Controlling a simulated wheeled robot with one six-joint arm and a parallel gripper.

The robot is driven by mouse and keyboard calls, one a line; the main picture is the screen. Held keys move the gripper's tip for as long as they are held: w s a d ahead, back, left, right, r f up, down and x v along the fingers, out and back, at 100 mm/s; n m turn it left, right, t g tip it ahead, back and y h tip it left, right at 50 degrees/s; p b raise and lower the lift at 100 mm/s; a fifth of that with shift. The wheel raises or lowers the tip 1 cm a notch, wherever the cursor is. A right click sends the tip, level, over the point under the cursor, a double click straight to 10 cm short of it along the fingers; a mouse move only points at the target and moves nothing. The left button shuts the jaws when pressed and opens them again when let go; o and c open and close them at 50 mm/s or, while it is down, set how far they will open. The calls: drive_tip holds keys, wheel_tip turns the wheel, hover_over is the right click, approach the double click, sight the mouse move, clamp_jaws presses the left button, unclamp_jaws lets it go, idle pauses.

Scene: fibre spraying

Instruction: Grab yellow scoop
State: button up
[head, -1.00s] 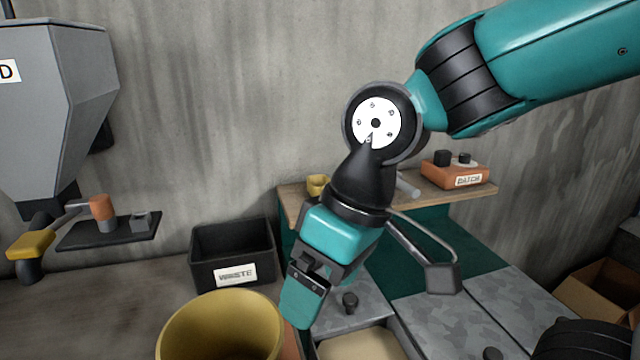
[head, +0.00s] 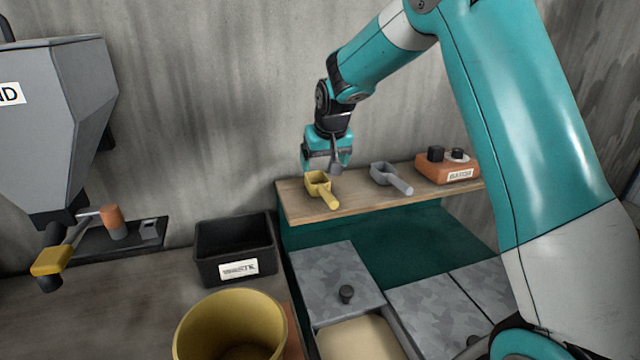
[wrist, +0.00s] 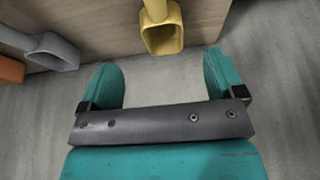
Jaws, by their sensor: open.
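The yellow scoop (head: 318,184) lies on the left part of the wooden shelf (head: 300,214), its handle pointing to the front right. It also shows in the wrist view (wrist: 162,36) at the top, beyond the fingertips and roughly centred between them. My gripper (head: 327,170) is open and empty, just behind and above the scoop's cup in the head view. In the wrist view its two teal fingers (wrist: 165,72) stand wide apart, with nothing between them. Whether a finger touches the scoop cannot be told.
A grey scoop (head: 385,174) lies on the shelf to the right, also in the wrist view (wrist: 52,52). An orange batch box (head: 447,170) stands further right. Below are a black waste bin (head: 234,250), a yellow bucket (head: 230,330) and grey-lidded bins (head: 338,275). A concrete wall is behind.

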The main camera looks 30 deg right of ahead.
sight(323, 192)
drive_tip(key=x, duration=0.3)
drive_tip(key=shift+p, duration=0.3)
drive_tip(key=shift+a+p+x, duration=0.2)
drive_tip(key=shift+p+x, duration=1.2)
drive_tip(key=shift+x, duration=1.2)
drive_tip(key=shift+s, duration=0.2)
drive_tip(key=c, duration=1)
drive_tip(key=shift+c, duration=0.2)
